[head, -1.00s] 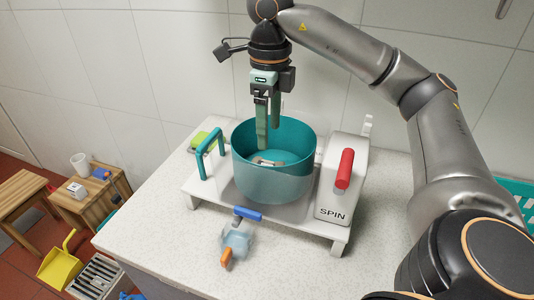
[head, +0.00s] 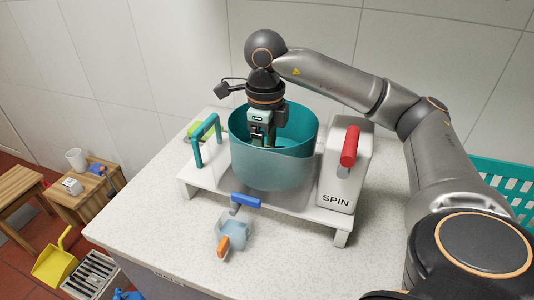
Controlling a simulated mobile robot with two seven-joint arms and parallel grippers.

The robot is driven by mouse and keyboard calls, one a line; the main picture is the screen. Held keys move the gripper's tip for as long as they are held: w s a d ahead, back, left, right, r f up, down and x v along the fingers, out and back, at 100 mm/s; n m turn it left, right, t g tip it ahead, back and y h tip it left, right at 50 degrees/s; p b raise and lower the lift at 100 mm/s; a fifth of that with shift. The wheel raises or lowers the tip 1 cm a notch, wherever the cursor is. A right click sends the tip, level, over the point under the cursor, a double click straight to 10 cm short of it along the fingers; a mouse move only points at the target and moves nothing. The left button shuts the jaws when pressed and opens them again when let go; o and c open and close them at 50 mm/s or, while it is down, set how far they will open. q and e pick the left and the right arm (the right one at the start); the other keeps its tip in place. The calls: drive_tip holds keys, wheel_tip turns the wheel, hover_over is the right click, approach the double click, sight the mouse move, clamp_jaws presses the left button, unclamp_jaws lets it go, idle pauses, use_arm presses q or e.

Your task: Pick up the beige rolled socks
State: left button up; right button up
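The teal tub (head: 274,168) sits on a white stand, its near wall hiding most of its inside. I cannot make out the beige rolled socks now; the inside of the tub is covered by the wall and my gripper. My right gripper (head: 264,142) points straight down into the tub, its fingers below the rim and their tips hidden. Whether it is open or shut on something does not show. My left gripper is out of view.
The white SPIN box (head: 345,170) with a red handle stands right of the tub, and a teal handle (head: 207,142) rises at its left. A blue-handled piece (head: 246,201) and a clear cup with an orange part (head: 232,236) lie in front.

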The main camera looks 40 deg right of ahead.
drive_tip(key=shift+f, duration=0.55)
drive_tip(key=c, duration=1.1)
drive_tip(key=shift+r, duration=0.15)
